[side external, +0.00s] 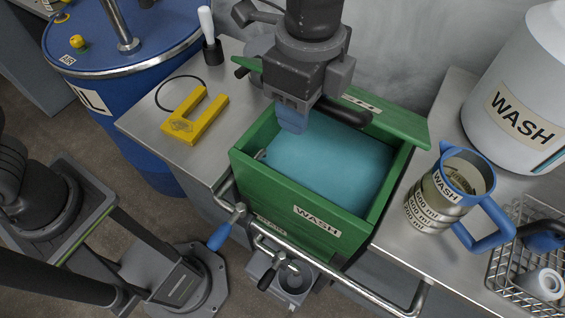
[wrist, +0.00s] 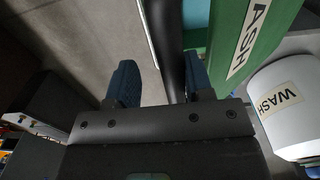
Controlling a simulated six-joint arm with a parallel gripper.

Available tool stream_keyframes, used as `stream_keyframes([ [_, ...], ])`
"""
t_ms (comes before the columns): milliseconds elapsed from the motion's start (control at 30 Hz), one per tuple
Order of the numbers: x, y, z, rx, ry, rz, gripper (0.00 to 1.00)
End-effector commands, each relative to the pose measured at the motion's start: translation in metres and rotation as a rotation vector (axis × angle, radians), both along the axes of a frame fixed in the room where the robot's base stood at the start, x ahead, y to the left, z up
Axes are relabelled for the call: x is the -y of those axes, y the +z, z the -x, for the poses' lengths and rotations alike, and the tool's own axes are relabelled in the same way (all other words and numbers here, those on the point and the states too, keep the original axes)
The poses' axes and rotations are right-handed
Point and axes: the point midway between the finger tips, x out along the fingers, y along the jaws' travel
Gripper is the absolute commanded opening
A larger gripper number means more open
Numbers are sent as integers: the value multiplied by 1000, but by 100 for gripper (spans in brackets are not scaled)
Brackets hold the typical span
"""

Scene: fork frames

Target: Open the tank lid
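The green tank (side external: 275,190) stands on the steel bench, and blue-green liquid (side external: 330,160) shows inside it. Its green lid (side external: 402,122) is raised at the back edge, seen nearly edge-on; its label side shows in the wrist view (wrist: 228,65). The lid's dark handle (side external: 345,111) is beside my gripper (side external: 292,120), which is over the back left of the tank opening. In the wrist view, the black handle bar (wrist: 170,45) passes between the blue fingertips of my gripper (wrist: 160,85). The fingers are apart, with a gap between the left finger and the bar.
A measuring jug (side external: 440,195) and a white WASH container (side external: 520,95) stand to the right, with a wire basket (side external: 515,275) in front. A yellow bracket (side external: 195,120) lies left of the tank. A steel rail (side external: 340,277) runs along the front. A blue drum (side external: 125,95) stands at left.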

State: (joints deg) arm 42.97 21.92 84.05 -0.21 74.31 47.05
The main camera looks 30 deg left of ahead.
Motion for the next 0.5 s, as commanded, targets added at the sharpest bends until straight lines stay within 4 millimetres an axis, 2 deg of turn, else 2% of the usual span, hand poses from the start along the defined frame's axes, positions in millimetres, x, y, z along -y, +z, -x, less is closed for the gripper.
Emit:
stream_keyframes([
  [200, 0, -35, 25, 111, -5, -3, 46],
  [500, 0, -77, 46, 243, -4, 0, 46],
])
